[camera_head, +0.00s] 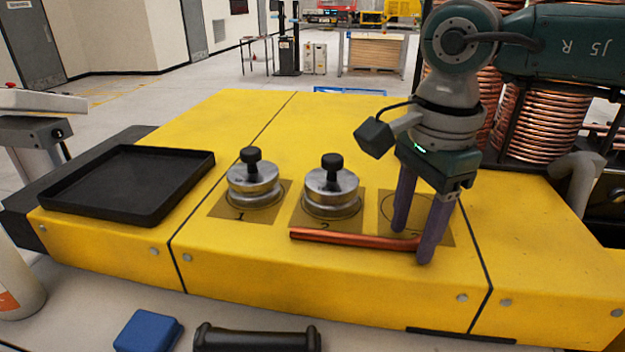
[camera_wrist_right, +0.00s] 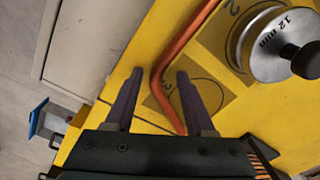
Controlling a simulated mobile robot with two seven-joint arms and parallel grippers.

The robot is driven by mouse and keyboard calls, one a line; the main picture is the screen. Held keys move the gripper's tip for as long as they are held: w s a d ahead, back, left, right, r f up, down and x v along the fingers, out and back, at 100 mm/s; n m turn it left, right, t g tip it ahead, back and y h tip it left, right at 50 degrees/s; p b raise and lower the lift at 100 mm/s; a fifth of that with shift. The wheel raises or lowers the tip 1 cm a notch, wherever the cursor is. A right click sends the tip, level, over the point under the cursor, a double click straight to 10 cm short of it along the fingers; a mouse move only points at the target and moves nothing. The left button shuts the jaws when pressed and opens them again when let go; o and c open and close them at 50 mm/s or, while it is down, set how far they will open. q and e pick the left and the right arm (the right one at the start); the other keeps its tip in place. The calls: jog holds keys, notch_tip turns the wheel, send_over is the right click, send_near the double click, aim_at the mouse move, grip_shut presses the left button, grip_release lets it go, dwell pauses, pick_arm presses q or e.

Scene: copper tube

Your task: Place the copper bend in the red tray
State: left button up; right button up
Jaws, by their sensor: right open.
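The copper bend (camera_head: 345,238) lies on the front of the yellow bench, in front of plates 2 and 3. In the right wrist view its bent part (camera_wrist_right: 165,68) shows between my fingers, with one leg running up and right. My right gripper (camera_head: 412,243) points down at the tube's right end with its purple fingers apart. In the right wrist view the gripper (camera_wrist_right: 159,74) is open around the bend; I cannot tell whether a finger touches it. A black tray (camera_head: 130,211) sits empty at the bench's left end. No red tray shows. My left gripper is out of view.
Two metal cylinders with black knobs stand on plates 1 (camera_head: 253,186) and 2 (camera_head: 330,188), between the tray and my gripper. A blue block (camera_head: 148,331) and a black handle (camera_head: 257,338) are at the front. Copper coils (camera_head: 540,125) stand behind the right arm.

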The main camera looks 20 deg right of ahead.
grip_shut()
dwell(0.4)
